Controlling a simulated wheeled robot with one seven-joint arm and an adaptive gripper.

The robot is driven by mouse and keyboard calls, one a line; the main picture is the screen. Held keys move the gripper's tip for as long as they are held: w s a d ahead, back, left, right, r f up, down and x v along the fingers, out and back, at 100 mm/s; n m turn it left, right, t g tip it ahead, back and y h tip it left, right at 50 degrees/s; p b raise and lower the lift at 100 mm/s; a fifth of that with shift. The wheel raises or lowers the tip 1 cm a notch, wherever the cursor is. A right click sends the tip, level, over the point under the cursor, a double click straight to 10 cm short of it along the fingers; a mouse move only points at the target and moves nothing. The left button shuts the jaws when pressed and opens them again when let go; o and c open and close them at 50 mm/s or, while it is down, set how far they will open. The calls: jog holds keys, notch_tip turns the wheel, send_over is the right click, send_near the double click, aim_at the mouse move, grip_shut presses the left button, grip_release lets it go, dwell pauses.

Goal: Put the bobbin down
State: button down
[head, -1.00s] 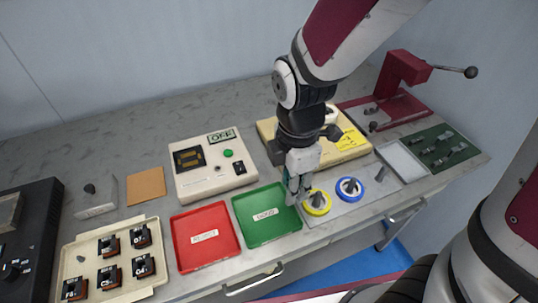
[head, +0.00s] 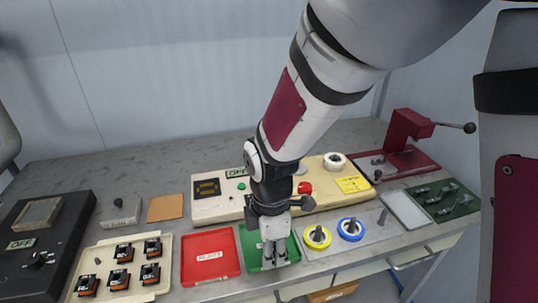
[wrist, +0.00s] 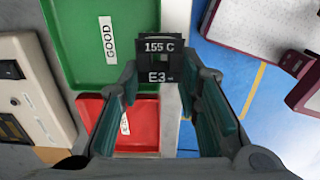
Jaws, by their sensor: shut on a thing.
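My gripper (head: 274,258) points down over the front part of the green tray (head: 249,240) in the head view. In the wrist view my gripper (wrist: 165,88) is shut on a small black bobbin (wrist: 158,63) marked "155 C" and "E3". The bobbin overlaps the edge of the green tray (wrist: 80,55), labelled GOOD, in that view; its height above the tray is unclear. In the head view the fingers largely hide the bobbin. The red tray (head: 209,240) lies just left of the green one.
Yellow (head: 317,237) and blue (head: 351,229) rings stand right of the green tray. A cream tray (head: 104,262) with several black and orange bobbins is at left. A cream control box (head: 210,205) stands behind. The table's front edge is close.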

jog(key=w, duration=0.2)
jog(key=w+a, duration=0.1)
jog(key=w, duration=0.1)
jog(key=w+a, duration=0.1)
jog(key=w, duration=0.1)
jog(key=shift+w+f, duration=0.1)
jog(key=shift+f, duration=1.95)
jog(key=shift+f+b, duration=0.15)
jog(key=shift+b, duration=0.15)
jog(key=c, duration=1.2)
grip_release()
notch_tip(320, 180, up, 12)
jog(key=shift+r+p, duration=0.2)
jog(key=shift+p, duration=0.35)
jog(key=s+d+r+m+t, duration=0.1)
jog(key=s+d+r+m, duration=0.55)
jog(key=d, duration=0.25)
jog(key=s+d+r+m+t, duration=0.1)
jog(key=s+d+r+m, duration=0.4)
jog(key=s+d+m, duration=0.4)
jog(key=s+m, duration=0.1)
jog(key=s+d+m, duration=0.2)
jog(key=s, duration=0.1)
jog(key=s+d+f+m, duration=0.1)
jog(key=s+m, duration=0.2)
jog(key=shift+d+f+t, duration=0.1)
jog(key=shift+d+t, duration=0.2)
jog(key=shift+d, duration=0.1)
